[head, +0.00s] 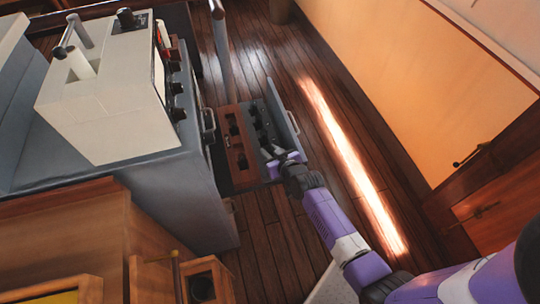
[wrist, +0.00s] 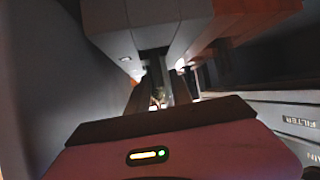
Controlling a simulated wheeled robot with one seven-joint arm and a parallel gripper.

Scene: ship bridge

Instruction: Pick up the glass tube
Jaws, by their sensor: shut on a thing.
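In the wrist view my gripper (wrist: 160,98) is shut on a slim, pale, see-through piece, which looks like the glass tube (wrist: 166,78). Only a narrow part of it shows between the fingers. In the head view the tube is too small and too hidden by my gripper to make out. I cannot tell whether it still touches the drawer.
The grey console (head: 185,190) with a white instrument box (head: 105,115) is close on the left. Labelled panels (wrist: 300,122) are near on the wrist view's right. Wooden floor (head: 330,110) lies clear rightward.

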